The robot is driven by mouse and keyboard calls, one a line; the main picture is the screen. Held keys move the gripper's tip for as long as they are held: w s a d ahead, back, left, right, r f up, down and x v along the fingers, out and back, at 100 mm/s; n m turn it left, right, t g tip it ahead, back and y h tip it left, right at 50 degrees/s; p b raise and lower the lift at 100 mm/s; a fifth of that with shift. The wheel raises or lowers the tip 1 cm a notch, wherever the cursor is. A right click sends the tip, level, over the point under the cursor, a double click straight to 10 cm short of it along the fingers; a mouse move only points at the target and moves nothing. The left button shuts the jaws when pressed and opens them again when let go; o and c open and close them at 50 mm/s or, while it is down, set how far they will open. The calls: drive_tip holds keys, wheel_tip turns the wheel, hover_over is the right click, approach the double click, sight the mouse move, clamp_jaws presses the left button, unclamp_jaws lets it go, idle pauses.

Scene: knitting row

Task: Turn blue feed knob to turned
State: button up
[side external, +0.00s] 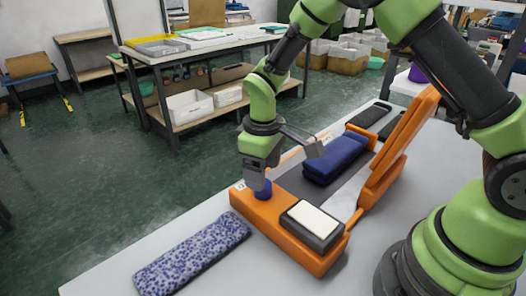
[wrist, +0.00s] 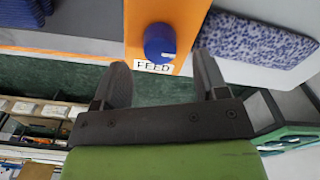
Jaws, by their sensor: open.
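The blue feed knob (side external: 263,187) sits on the near left corner of the orange machine (side external: 290,236). In the wrist view the knob (wrist: 159,43) is a round blue cap with a pale mark on its lower edge, beside a white FEED label (wrist: 152,67). My gripper (side external: 256,178) points down, close to the knob from above in the side view. In the wrist view my gripper (wrist: 160,75) has its two dark fingers apart, with the knob beyond the tips and roughly between them. I cannot tell if a finger touches it.
A dark blue folded cloth (side external: 336,158) lies on the machine bed. The orange lid (side external: 400,140) stands raised at the right. A black block with a white top (side external: 313,222) is at the front.

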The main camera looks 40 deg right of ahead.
wheel_tip(320, 180, up, 6)
drive_tip(key=shift+f, duration=0.1)
drive_tip(key=s+d+r+m+t+y, duration=0.1)
drive_tip(key=s+r+m+t, duration=0.15)
drive_tip(key=s+r, duration=0.4)
drive_tip(key=s+d+r+m+t, duration=0.25)
drive_tip(key=s+r, duration=0.25)
drive_tip(key=r, duration=0.3)
drive_tip(key=s+r+m+t+y, duration=0.1)
drive_tip(key=s+m+t, duration=0.1)
drive_tip(key=s, duration=0.5)
drive_tip(key=shift+s+a+r+m, duration=0.2)
drive_tip(key=shift+s+a+m, duration=0.15)
drive_tip(key=shift+m, duration=0.35)
